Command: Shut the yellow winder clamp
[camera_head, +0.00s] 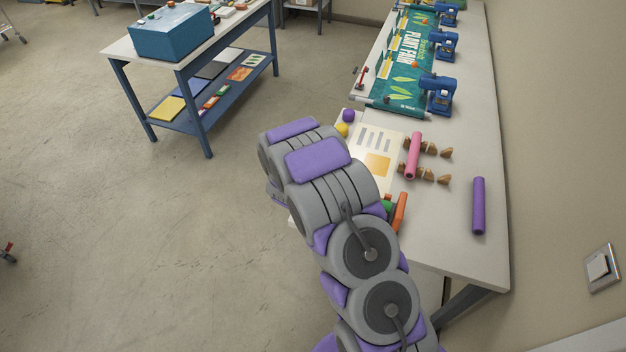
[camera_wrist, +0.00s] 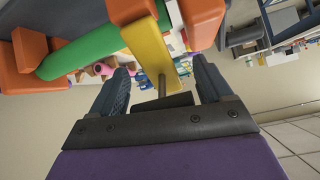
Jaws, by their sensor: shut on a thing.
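The yellow winder clamp (camera_wrist: 150,52) shows in the wrist view as a yellow bar beside the green roll (camera_wrist: 85,48), with a thin grey stem toward me. My gripper (camera_wrist: 160,72) has one finger on each side of the clamp and is shut on it. The exact contact is hard to see. Orange blocks (camera_wrist: 203,22) flank the roll and clamp. In the head view my arm hides the clamp and gripper; only a bit of the green roll (camera_head: 387,206) and an orange part (camera_head: 399,212) show. I cannot tell how far the clamp is closed.
The long white bench (camera_head: 460,245) runs along the right wall. It holds a purple roll (camera_head: 478,205), a pink roll (camera_head: 413,155) on wooden cradles, a printed sheet (camera_head: 375,147) and a teal banner (camera_head: 405,65) with blue clamps. A blue-legged table (camera_head: 120,48) stands back left.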

